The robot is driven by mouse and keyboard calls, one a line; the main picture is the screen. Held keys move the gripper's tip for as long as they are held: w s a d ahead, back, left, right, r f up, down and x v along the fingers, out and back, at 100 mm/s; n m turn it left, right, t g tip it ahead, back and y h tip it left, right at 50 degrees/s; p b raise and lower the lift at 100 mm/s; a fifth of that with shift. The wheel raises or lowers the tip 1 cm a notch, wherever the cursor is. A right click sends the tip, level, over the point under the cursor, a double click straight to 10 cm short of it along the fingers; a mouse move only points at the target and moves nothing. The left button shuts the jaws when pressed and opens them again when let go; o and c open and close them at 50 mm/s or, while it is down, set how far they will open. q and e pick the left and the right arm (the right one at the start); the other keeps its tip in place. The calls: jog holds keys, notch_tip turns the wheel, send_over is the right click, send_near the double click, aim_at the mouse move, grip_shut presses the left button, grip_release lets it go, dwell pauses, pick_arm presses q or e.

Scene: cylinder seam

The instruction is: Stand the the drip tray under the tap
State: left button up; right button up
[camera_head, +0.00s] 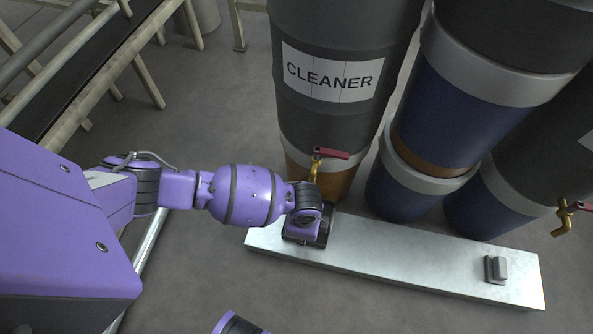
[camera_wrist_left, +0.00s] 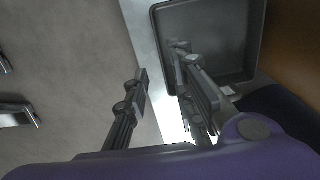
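The drip tray is a dark, shallow square tray (camera_head: 322,238) on the left end of the pale metal plank (camera_head: 400,262). In the left wrist view the tray (camera_wrist_left: 222,45) is empty inside. The tap (camera_head: 316,165), brass with a red handle, sticks out of the cleaner drum just behind the tray. My left gripper (camera_wrist_left: 160,75) is open at the tray's left side. One finger shows over the tray's inside and the other outside it, with the wall between; contact is unclear. In the head view my wrist hides the fingers and part of the tray. My right gripper is out of view.
The drum labelled CLEANER (camera_head: 335,75) stands behind the tray. Blue and dark drums (camera_head: 440,110) stand to its right. Another tap (camera_head: 566,215) juts out at the far right. The plank's middle is clear.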

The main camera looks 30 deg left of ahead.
pick_arm(q)
notch_tip(320, 180, up, 4)
jog(key=shift+p, duration=0.7)
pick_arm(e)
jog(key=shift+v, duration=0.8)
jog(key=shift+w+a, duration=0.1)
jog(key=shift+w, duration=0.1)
